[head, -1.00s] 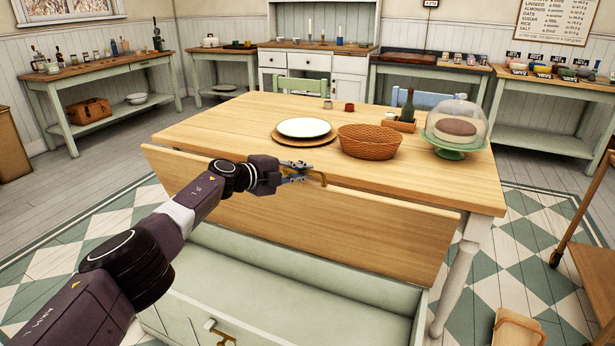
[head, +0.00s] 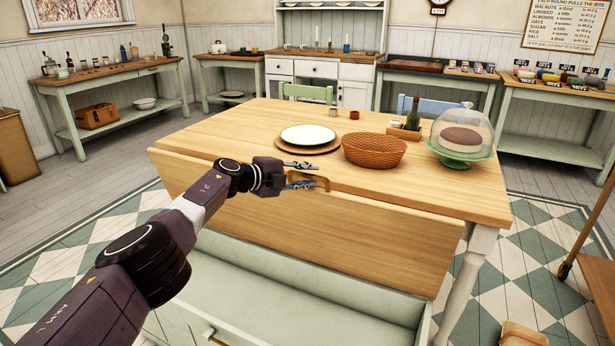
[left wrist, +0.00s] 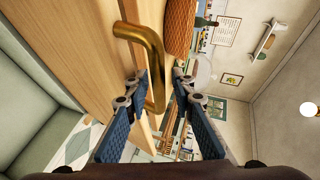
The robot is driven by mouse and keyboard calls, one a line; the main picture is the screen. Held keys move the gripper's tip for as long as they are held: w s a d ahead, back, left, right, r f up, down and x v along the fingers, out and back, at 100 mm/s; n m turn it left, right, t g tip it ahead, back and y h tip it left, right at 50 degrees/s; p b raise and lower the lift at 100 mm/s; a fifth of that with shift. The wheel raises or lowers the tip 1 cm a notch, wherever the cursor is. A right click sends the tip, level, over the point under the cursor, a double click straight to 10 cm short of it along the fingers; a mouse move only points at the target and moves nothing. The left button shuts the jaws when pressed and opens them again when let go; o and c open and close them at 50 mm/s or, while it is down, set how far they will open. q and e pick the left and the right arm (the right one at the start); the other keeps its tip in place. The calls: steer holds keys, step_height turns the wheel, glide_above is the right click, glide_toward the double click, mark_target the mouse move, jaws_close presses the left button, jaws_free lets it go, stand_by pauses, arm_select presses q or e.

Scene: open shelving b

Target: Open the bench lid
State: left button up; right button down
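The bench lid (head: 330,235) is a light wooden panel. It stands raised at a steep tilt in front of the table, and the pale green bench box (head: 290,285) below it is open. A brass handle (head: 320,183) sits near the lid's upper edge; it shows large in the left wrist view (left wrist: 148,50). My left gripper (head: 314,176) is at this handle. In the left wrist view its two blue fingers (left wrist: 160,90) are spread apart, with the bent end of the handle between them, closer to the left finger. My right gripper is not in view.
Behind the lid, the wooden table (head: 230,125) holds a plate (head: 308,134), a wicker basket (head: 374,150), a bottle (head: 413,115) and a domed cake stand (head: 462,135). A wooden cart (head: 595,280) stands at the right. Checkered floor is clear at the left.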

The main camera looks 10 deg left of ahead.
arm_select(q)
steer(key=shift+s+a+r, duration=0.2)
steer(key=shift+s+a, duration=0.2)
steer(key=shift+a, duration=0.3)
steer(key=shift+s+a+r, duration=0.2)
steer(key=shift+s+a, duration=0.15)
steer(key=shift+s, duration=0.3)
steer(key=shift+v, duration=4.5)
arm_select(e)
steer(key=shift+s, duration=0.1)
arm_select(q)
steer(key=shift+d+r, duration=0.1)
steer(key=shift+r, duration=0.05)
